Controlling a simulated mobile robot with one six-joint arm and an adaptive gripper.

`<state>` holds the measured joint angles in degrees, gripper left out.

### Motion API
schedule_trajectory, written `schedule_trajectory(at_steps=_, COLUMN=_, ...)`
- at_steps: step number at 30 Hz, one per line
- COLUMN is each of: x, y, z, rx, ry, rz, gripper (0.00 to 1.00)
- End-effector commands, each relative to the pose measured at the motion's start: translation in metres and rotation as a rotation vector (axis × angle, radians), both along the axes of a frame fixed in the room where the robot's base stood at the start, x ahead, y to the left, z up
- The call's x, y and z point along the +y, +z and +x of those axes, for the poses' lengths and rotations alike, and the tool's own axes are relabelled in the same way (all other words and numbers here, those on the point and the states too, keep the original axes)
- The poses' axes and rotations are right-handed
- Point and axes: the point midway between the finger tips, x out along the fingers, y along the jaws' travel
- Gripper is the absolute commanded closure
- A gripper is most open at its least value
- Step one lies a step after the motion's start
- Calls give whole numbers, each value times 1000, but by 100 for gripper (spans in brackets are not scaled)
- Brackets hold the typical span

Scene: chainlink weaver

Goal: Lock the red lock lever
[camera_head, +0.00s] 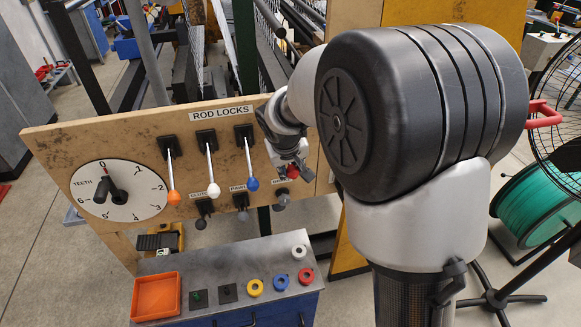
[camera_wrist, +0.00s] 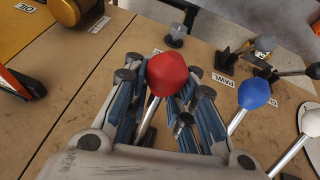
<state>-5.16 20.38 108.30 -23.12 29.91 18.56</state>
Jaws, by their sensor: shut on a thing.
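The red lock lever's ball knob (camera_head: 292,171) shows at the lower end of my gripper (camera_head: 287,158), at the right end of the ROD LOCKS panel (camera_head: 60,137). My gripper and wrist hide most of its shaft and mount. In the wrist view the red knob (camera_wrist: 167,73) stands up between the fingers of my gripper (camera_wrist: 165,88), which are shut on the lever around and just below the knob. The shaft runs down between the fingers. The knob points downward along the panel, like the neighbouring levers.
Levers with orange (camera_head: 174,198), white (camera_head: 213,190) and blue (camera_head: 251,184) knobs hang to the left. The blue one (camera_wrist: 254,93) is close beside my gripper. Small dark knobs (camera_head: 241,214) sit below. A TEETH dial (camera_head: 118,190) is at left. A workbench (camera_head: 225,268) stands in front.

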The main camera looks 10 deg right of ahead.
Motion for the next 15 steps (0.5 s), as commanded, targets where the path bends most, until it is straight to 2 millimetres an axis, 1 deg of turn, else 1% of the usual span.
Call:
schedule_trajectory(at_steps=1, x=1, y=7, z=6, rx=-21, ry=4, rz=3, gripper=100)
schedule_trajectory(at_steps=13, x=1, y=7, z=6, rx=-21, ry=5, rz=2, gripper=100)
schedule_trajectory(at_steps=14, x=1, y=7, z=6, rx=-21, ry=5, rz=2, gripper=81)
schedule_trajectory(at_steps=15, x=1, y=7, z=6, rx=-20, ry=4, rz=2, gripper=79)
